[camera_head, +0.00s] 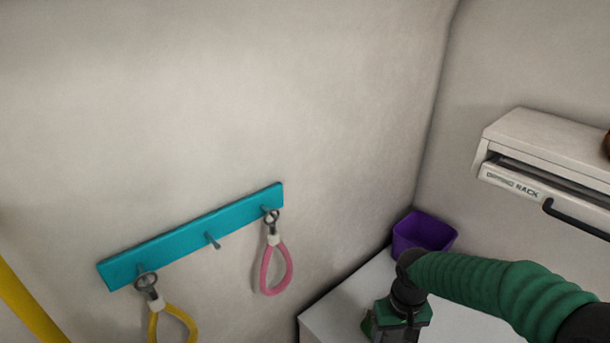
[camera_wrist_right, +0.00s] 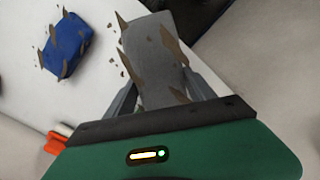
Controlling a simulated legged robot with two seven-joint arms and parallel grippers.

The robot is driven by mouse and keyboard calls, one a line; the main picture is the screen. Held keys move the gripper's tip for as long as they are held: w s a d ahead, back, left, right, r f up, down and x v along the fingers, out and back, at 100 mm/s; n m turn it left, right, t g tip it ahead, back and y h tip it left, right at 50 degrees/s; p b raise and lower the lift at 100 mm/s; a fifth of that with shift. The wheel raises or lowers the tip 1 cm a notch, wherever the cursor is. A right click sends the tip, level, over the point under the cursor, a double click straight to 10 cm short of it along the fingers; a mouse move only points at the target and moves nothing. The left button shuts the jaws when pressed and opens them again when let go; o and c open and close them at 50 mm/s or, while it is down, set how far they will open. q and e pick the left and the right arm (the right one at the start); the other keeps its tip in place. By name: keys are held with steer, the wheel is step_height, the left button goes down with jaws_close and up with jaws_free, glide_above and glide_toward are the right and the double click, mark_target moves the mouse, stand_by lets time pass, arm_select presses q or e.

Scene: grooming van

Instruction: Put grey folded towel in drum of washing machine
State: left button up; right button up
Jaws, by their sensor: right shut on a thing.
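The grey folded towel (camera_wrist_right: 152,50) shows in the right wrist view between the fingers of my right gripper (camera_wrist_right: 160,88), which is shut on it. Brown pointed flecks show on and around the towel. In the head view my right arm comes in from the right, and its gripper (camera_head: 393,325) is low over a white top; the towel cannot be made out there. My left gripper is in neither view. The washing machine and its drum cannot be made out.
A blue folded cloth (camera_wrist_right: 66,45) lies on the white top (camera_head: 345,302). An orange item (camera_wrist_right: 54,143) is at the lower left of the wrist view. A purple bin (camera_head: 418,232) stands in the corner. A wall-mounted drying rack (camera_head: 545,140) and a teal hook board (camera_head: 185,240) with loops are nearby.

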steer(key=shift+s+a+m, duration=0.1)
steer(key=shift+a+m, duration=0.05)
steer(key=shift+m, duration=0.25)
steer(key=s+d+f+m+p, duration=0.1)
steer(key=s+d+f+m, duration=0.1)
steer(key=d+m, duration=0.1)
steer(key=s+d+f+m+p, duration=0.1)
steer(key=s+d+f+m, duration=0.1)
steer(key=d+f+m, duration=0.1)
steer(key=s+d+f+m+p, duration=0.1)
steer(key=s+d+f+m, duration=0.1)
steer(key=m, duration=0.1)
steer(key=shift+s+d+f+m, duration=0.2)
steer(key=shift+s+d+m, duration=0.05)
steer(key=shift+d+m, duration=0.15)
steer(key=p, duration=0.4)
glide_above(442, 338)
steer(key=s+a, duration=0.2)
steer(key=shift+s+f, duration=0.15)
steer(key=shift+f, duration=0.7)
steer(key=shift+d+f+p, duration=0.1)
steer(key=shift+f+p, duration=0.3)
steer(key=shift+p, duration=0.05)
step_height(442, 338, down, 2)
steer(key=shift+f+p, duration=0.2)
steer(key=shift+p, duration=0.25)
steer(key=shift+f, duration=0.2)
steer(key=o, duration=1.3)
steer(key=shift+o, duration=0.4)
steer(key=shift+r, duration=0.1)
